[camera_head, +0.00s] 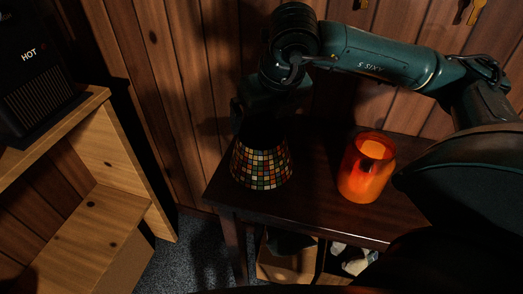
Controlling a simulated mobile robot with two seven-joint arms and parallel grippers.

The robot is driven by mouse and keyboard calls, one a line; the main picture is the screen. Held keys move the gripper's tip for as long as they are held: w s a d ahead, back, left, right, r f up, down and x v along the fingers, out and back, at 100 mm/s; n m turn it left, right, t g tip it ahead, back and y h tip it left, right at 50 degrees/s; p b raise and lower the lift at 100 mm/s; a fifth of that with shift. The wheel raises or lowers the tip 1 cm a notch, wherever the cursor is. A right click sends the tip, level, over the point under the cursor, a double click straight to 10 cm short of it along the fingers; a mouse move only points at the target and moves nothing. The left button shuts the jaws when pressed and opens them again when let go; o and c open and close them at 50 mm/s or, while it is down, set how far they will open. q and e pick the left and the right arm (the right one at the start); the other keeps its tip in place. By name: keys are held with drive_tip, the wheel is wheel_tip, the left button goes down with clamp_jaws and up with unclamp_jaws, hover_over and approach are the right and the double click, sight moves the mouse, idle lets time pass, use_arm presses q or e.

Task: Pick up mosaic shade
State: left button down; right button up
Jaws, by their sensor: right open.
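The mosaic shade (262,168), a cone of small multicoloured tiles, stands upright on the left end of a dark wooden table (308,205). My right arm reaches in from the right, and my right gripper (262,134) points down over the top of the shade. The gripper is open, but its fingers are dark and hard to make out. The top of the shade is hidden by the gripper, and I cannot tell whether they touch. My left gripper is not in view.
A glowing orange glass jar (367,168) stands on the table right of the shade, below my arm. A wood-paneled wall (165,80) is close behind. A light wooden shelf unit (90,215) with a black heater (38,75) is at the left. Items sit under the table.

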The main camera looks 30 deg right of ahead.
sight(262, 118)
drive_tip(key=x, duration=0.4)
drive_tip(key=shift+w+f, duration=0.15)
drive_tip(key=shift+w, duration=0.1)
drive_tip(key=shift+c, duration=0.2)
